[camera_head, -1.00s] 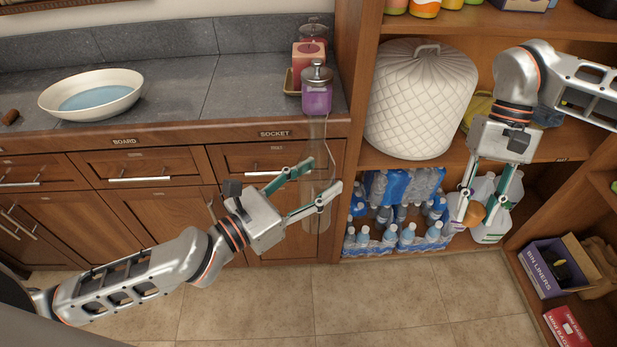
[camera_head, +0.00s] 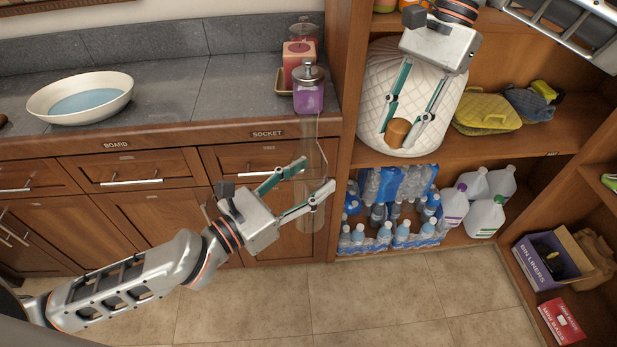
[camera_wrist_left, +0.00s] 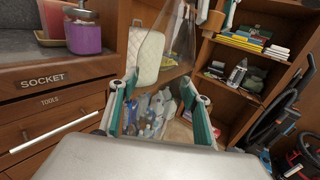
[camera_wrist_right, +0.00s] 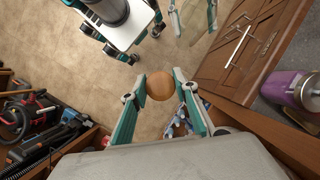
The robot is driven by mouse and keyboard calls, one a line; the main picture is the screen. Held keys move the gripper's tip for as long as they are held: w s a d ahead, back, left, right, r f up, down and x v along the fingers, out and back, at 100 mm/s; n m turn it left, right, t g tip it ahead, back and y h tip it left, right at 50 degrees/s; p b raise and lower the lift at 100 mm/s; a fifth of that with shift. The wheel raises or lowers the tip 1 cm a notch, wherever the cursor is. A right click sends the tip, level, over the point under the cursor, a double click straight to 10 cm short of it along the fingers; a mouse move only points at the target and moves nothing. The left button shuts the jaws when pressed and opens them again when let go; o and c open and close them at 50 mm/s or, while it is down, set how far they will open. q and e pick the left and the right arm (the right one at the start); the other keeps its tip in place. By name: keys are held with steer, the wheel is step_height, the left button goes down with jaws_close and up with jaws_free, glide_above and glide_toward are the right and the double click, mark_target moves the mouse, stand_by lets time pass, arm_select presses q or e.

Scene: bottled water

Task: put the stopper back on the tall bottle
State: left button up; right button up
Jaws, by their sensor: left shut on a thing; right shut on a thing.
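The tall bottle (camera_head: 309,215) is clear glass and stands about upright in front of the drawers, clear of the floor. My left gripper (camera_head: 318,174) is shut around its body. The bottle's clear wall also shows in the left wrist view (camera_wrist_left: 180,42). The stopper (camera_head: 397,131) is a round brown cork. My right gripper (camera_head: 401,128) points down, shut on the stopper, to the right of the bottle and a little higher in the picture than my left gripper. The stopper also shows between the fingers in the right wrist view (camera_wrist_right: 159,84).
A purple jar (camera_head: 309,95) stands at the counter's right end, close behind the bottle's top. A shelf unit (camera_head: 345,120) is to the right, with a white quilted cover (camera_head: 375,85), packed water bottles (camera_head: 402,230) and jugs (camera_head: 486,216). The floor in front is clear.

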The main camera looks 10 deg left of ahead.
mark_target(300, 109)
steer(key=s+a+r+m+t, duration=0.1)
steer(key=a+r+m, duration=0.1)
steer(key=a+r, duration=0.2)
steer(key=s+a+r+m, duration=0.1)
steer(key=a+r+m, duration=0.1)
steer(key=a+r, duration=0.3)
steer(key=s+a+r+m+t+y, duration=0.1)
steer(key=s+a+r+m, duration=0.1)
steer(key=a+r, duration=0.3)
steer(key=shift+s+a+r+m+t, duration=0.1)
steer(key=shift+a+m+t, duration=0.2)
steer(key=shift+a+m, duration=0.25)
steer(key=shift+f, duration=2)
steer(key=shift+f, duration=0.85)
steer(key=shift+f, duration=0.65)
steer(key=o, duration=0.9)
steer(key=shift+c, duration=0.2)
